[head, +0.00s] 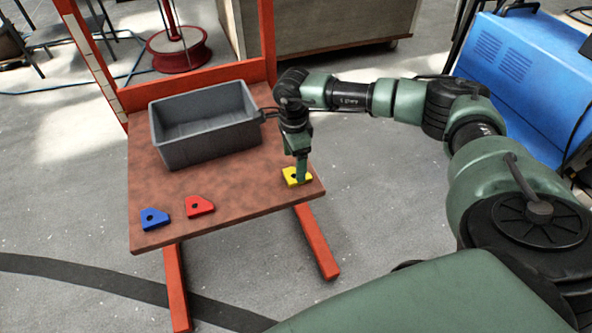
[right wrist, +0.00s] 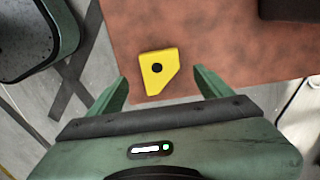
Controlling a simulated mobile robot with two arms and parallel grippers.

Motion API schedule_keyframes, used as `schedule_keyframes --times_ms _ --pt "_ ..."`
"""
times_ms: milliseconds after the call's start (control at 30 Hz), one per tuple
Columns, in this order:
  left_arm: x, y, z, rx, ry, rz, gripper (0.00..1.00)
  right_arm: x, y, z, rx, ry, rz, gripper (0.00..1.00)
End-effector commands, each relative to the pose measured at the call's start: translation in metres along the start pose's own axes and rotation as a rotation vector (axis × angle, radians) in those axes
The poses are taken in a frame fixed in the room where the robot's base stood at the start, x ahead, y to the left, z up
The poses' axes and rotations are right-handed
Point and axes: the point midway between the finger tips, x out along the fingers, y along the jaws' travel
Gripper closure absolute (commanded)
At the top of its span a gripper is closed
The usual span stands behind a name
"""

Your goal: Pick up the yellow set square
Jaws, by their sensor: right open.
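The yellow set square (head: 291,175) lies flat near the right front corner of the brown table top (head: 240,205). It has a dark round hole, and in the right wrist view the yellow set square (right wrist: 155,73) lies just ahead of my fingertips, roughly between their lines. My right gripper (head: 302,180) points down over it in the head view and hides part of it. In the right wrist view my right gripper (right wrist: 160,82) is open, with nothing between its fingers. My left gripper is in neither view.
A grey bin (head: 205,140) stands at the back of the table. A red set square (head: 199,207) and a blue one (head: 154,219) lie at the front left. The table's right edge is close to the yellow piece. The table between the red and yellow pieces is clear.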

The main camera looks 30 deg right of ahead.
Motion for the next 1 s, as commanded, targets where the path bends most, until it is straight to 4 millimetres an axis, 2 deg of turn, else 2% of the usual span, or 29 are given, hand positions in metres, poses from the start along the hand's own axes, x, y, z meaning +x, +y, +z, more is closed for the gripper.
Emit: schedule_keyframes --times_ms 200,300,567,600,667,833,867,1000 --pt "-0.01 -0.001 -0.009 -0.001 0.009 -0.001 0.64 0.035 -0.001 0.003 0.001 0.0 0.002 0.2" --pt "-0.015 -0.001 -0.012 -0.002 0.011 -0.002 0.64 0.045 -0.001 0.003 0.001 -0.001 0.0 0.2" --pt "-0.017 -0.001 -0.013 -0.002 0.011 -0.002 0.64 0.048 -0.001 0.003 0.001 -0.003 -0.001 0.2" --pt "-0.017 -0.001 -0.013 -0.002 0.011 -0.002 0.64 0.048 -0.001 0.003 0.001 -0.003 -0.001 0.23" --pt "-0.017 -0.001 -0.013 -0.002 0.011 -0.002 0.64 0.048 -0.001 0.003 0.001 -0.003 -0.001 0.39" --pt "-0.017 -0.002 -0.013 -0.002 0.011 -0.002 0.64 0.048 -0.001 0.003 0.001 -0.003 -0.001 0.87" --pt "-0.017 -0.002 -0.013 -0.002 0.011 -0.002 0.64 0.048 -0.001 0.003 0.001 -0.004 -0.001 0.9" --pt "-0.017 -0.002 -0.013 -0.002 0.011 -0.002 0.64 0.048 -0.001 0.003 0.001 -0.004 -0.001 0.9"
